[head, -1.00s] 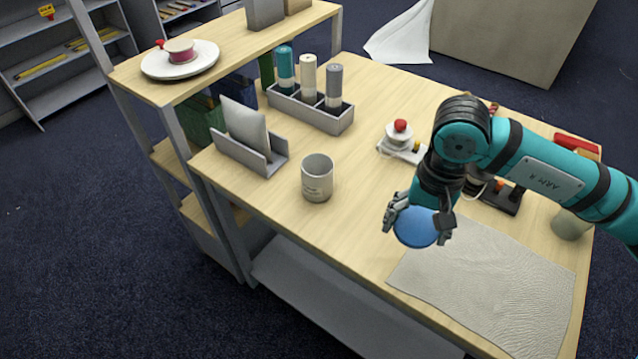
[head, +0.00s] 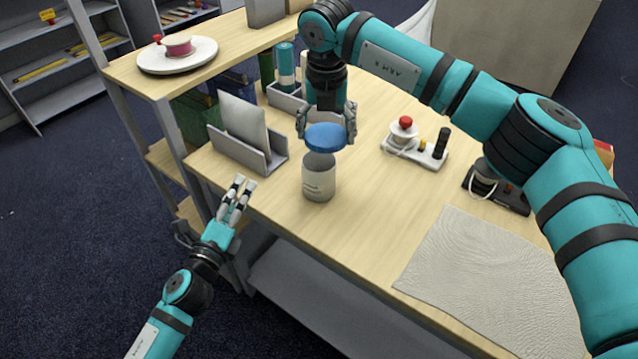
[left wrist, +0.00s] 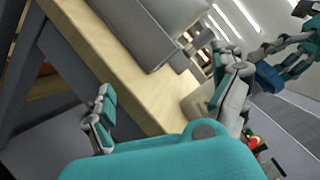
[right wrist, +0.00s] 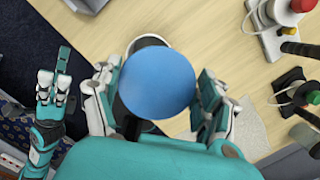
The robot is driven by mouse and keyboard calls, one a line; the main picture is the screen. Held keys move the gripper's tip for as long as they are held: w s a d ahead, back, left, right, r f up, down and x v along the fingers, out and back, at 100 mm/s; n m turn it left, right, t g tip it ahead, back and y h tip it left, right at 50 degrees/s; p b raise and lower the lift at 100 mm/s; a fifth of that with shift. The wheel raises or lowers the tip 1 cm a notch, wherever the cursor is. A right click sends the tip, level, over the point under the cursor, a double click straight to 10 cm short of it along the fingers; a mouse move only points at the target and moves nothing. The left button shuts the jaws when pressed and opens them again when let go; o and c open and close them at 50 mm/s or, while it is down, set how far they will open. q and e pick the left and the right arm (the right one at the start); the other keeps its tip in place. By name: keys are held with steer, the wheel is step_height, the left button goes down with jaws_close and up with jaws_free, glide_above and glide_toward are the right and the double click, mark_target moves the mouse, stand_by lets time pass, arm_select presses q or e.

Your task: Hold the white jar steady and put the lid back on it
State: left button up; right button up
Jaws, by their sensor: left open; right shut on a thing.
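The white jar (head: 319,184) stands upright and open near the table's left edge. My right gripper (head: 326,128) is shut on the blue lid (head: 325,138) and holds it just above the jar's mouth. A gap shows between lid and rim. In the right wrist view the lid (right wrist: 157,82) hides most of the jar, with a strip of pale rim (right wrist: 148,41) showing behind it. My left gripper (head: 242,188) is open and empty, left of the jar and apart from it, off the table's edge. Its spread fingers show in the left wrist view (left wrist: 170,88).
A grey holder (head: 248,152) with a pale panel stands left of the jar. A grey rack (head: 287,98) with cylinders is behind my right gripper. A plug-like device (head: 415,148) and a dark-based one (head: 497,188) are to the right. A pale cloth (head: 490,280) lies at front right.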

mark_target(331, 166)
steer(key=shift+w+a+r+m, duration=0.25)
steer(key=shift+a+m, duration=0.25)
steer(key=shift+m, duration=0.5)
arm_select(q)
steer(key=d+m+g+h, duration=0.1)
steer(key=d+m+h, duration=0.1)
steer(key=m, duration=0.4)
steer(key=d+r+m+g+h, duration=0.1)
steer(key=d+m+g+h, duration=0.1)
steer(key=m, duration=0.4)
steer(key=d+r+m+g+h, duration=0.1)
steer(key=d+m+g+h, duration=0.1)
steer(key=m+h, duration=0.3)
steer(key=shift+s+d+m, duration=0.15)
steer(key=shift+d+m, duration=0.35)
steer(key=shift+d, duration=0.4)
arm_select(e)
steer(key=shift+w+m, duration=0.25)
steer(key=shift+m, duration=0.05)
arm_select(q)
steer(key=shift+s+d+f+m+g, duration=0.25)
steer(key=shift+f+m+g, duration=0.25)
steer(key=shift+m, duration=0.5)
arm_select(e)
steer(key=shift+a, duration=0.15)
arm_select(q)
steer(key=shift+r, duration=0.15)
steer(key=shift+d, duration=0.1)
steer(key=x, duration=1.2)
steer(key=shift+r, duration=0.1)
